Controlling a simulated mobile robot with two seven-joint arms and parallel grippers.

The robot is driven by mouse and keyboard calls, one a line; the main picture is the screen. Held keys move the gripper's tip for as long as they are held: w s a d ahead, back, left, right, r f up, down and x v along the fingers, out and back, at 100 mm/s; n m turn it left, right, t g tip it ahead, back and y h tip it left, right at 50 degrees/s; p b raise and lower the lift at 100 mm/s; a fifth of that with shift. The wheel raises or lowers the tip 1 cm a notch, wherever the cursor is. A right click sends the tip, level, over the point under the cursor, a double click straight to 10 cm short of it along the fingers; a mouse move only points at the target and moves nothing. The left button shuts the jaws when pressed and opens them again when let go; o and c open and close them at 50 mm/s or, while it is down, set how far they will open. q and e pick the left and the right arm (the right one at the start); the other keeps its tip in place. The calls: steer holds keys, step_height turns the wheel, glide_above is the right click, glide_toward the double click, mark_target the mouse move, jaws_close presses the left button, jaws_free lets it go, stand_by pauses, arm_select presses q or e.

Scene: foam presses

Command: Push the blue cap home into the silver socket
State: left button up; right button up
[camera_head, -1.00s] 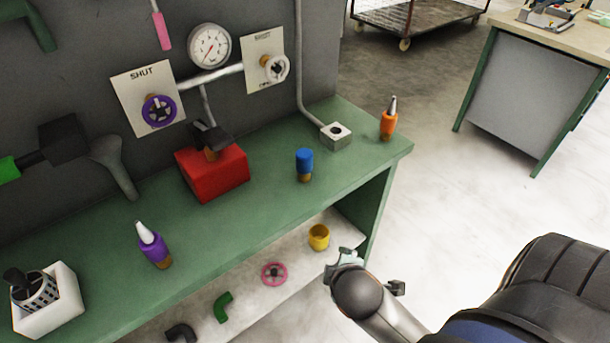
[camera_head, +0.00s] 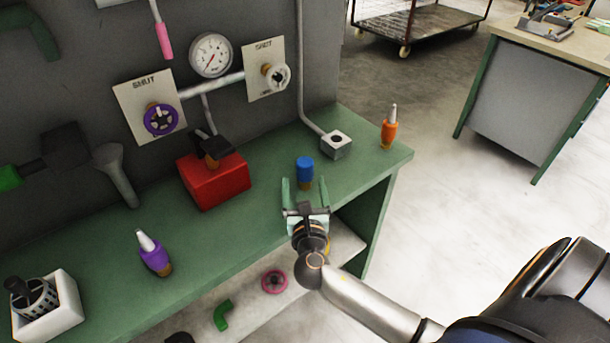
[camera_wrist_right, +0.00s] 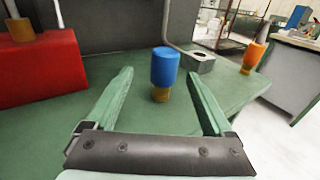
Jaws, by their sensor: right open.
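The blue cap (camera_head: 305,167) stands upright on the green bench, with a brown lower part beneath it. The cap also shows in the right wrist view (camera_wrist_right: 164,68), ahead of and between the finger tips. My left gripper is not in view.
An orange bottle (camera_head: 389,128) stands near the bench's right end. A red box (camera_head: 215,180) and a purple bottle (camera_head: 154,254) stand to the left. A grey pipe (camera_head: 301,80) runs down the wall to the socket. The bench (camera_head: 245,225) is clear around the cap.

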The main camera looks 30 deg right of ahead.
mark_target(306, 173)
steer(key=x, duration=0.7)
steer(key=shift+s+d+f, duration=0.1)
steer(key=shift+s+d, duration=0.1)
steer(key=shift+d, duration=0.1)
jaws_close()
stand_by(0.4)
